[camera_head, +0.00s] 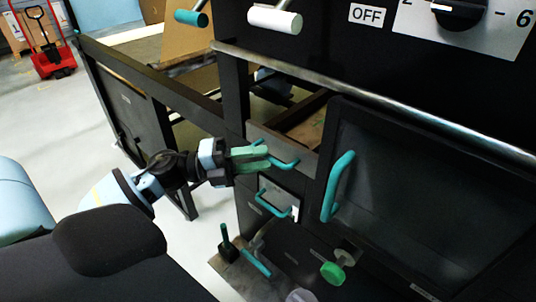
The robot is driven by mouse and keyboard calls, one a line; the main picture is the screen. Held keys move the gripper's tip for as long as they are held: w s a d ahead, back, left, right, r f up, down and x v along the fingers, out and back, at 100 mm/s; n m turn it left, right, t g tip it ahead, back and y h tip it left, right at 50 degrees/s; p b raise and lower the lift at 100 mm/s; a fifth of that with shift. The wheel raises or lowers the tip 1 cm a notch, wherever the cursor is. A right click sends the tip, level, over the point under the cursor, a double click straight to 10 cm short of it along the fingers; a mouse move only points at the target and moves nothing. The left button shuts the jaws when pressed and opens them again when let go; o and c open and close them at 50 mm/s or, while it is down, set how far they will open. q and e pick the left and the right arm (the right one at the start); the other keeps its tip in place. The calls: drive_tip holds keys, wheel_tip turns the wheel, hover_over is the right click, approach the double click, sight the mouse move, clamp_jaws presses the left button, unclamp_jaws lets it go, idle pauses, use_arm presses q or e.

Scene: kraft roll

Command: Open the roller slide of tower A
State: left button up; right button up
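My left gripper (266,158) comes in from the left with its green fingers at a teal bar handle (288,165) on a grey slide front in the black machine frame. The fingers overlap the left part of this handle. I cannot tell whether they are closed on it or only beside it. Below it is a second teal handle (272,209) on a small pale-fronted drawer. No label for tower A is readable. My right gripper is not in view.
A dark door with a vertical teal handle (338,187) stands right of the slide. A long metal rail (370,98) runs above. Below are a green knob (333,273) and a floor plate with teal levers (256,263). A red pallet truck (52,60) stands far back left.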

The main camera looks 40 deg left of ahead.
use_arm(q)
drive_tip(key=shift+x, duration=1.4)
clamp_jaws()
